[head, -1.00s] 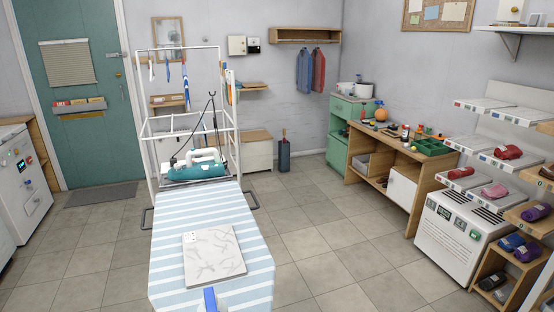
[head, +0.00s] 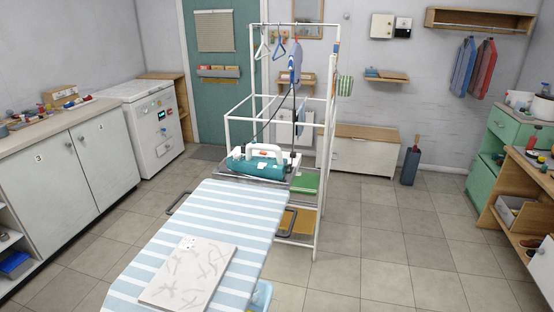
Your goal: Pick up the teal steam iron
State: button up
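The teal steam iron (head: 258,167) has a white handle on top and sits at the far end of the ironing board (head: 222,205), on a grey rest. Its long side faces me. A dark cord rises from it toward the top of the white rack behind. My gripper is not in view, so its state does not show.
A white marbled panel (head: 188,274) lies on the near part of the striped board. A white pipe rack (head: 318,165) stands right behind the iron. White cabinets (head: 70,165) line the left wall. Bare tiled floor (head: 390,250) lies open to the right of the board.

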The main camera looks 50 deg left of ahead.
aim_at(276, 168)
jog(key=i+u, duration=0.3)
jog(key=i, duration=0.25)
jog(key=i+u, duration=0.25)
jog(key=i, duration=0.3)
jog(key=i+l+u, duration=0.15)
jog(key=i+u, duration=0.15)
jog(key=i, duration=0.2)
jog(key=i+j+u, duration=0.15)
jog(key=i+u, duration=0.7)
jog(key=i+l+u, duration=0.15)
jog(key=i+u, duration=0.3)
jog(key=i+j+u, duration=0.2)
jog(key=i, duration=0.15)
jog(key=i+j+u, duration=0.1)
jog(key=i+u, duration=0.15)
jog(key=i, duration=0.05)
